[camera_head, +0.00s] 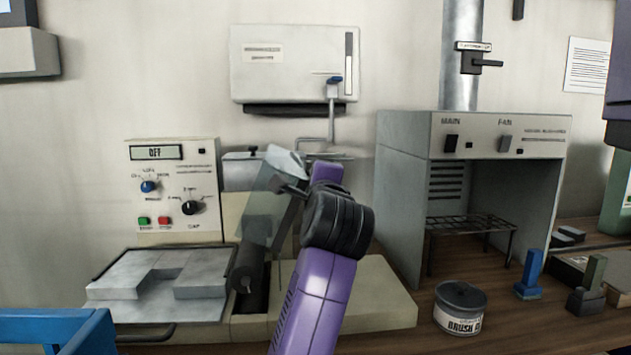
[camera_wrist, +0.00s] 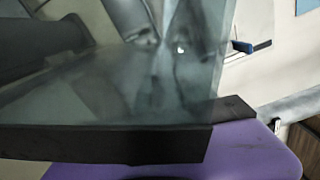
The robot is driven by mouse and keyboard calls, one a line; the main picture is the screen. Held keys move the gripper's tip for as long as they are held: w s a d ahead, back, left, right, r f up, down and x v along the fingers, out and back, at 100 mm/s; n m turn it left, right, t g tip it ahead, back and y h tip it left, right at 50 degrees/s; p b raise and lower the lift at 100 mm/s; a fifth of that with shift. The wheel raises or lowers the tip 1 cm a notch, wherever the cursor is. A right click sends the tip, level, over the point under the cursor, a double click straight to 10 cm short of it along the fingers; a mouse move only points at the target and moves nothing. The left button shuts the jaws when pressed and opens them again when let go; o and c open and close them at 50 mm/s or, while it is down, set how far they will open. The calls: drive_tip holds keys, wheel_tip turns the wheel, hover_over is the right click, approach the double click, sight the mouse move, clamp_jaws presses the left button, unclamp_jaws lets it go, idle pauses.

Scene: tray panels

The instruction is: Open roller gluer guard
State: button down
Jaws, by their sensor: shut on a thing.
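The roller gluer (camera_head: 345,295) has a pale base and a control panel (camera_head: 172,185) at its left. Its clear guard (camera_head: 262,212) is tilted up, standing steeply above the dark roller (camera_head: 247,272). The guard fills much of the wrist view as a see-through sheet (camera_wrist: 180,85) with a dark bar (camera_wrist: 110,143) along its lower edge. My gripper (camera_head: 294,186) is at the guard's upper right side and shut on it. My purple and black arm hides part of the gripper and of the machine behind it; the exact finger contact is unclear.
A grey fume hood (camera_head: 400,200) stands close to the right of my arm. A brush can (camera_head: 460,307) and a blue stand (camera_head: 529,275) are on the bench. A tray with grey blocks (camera_head: 150,275) lies at left. A white wall box (camera_head: 290,65) hangs above.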

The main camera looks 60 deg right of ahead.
drive_tip(key=c, duration=1.6)
unclamp_jaws()
drive_tip(key=shift+w+f, duration=0.25)
drive_tip(key=shift+o, duration=0.6)
drive_tip(key=shift+s+r, duration=0.1)
drive_tip(key=shift+r, duration=0.05)
drive_tip(key=v, duration=0.7)
drive_tip(key=shift+s+a+p, duration=0.25)
drive_tip(key=shift+a+p, duration=0.05)
drive_tip(key=shift+a, duration=0.05)
drive_tip(key=shift+a+f+b, duration=0.25)
drive_tip(key=shift+b, duration=0.85)
drive_tip(key=b, duration=0.3)
drive_tip(key=shift+s+a+b, duration=0.1)
drive_tip(key=shift+a+b, duration=0.25)
drive_tip(key=shift+a, duration=0.05)
drive_tip(key=s+a+b, duration=0.1)
drive_tip(key=b, duration=0.4)
drive_tip(key=shift+s, duration=0.2)
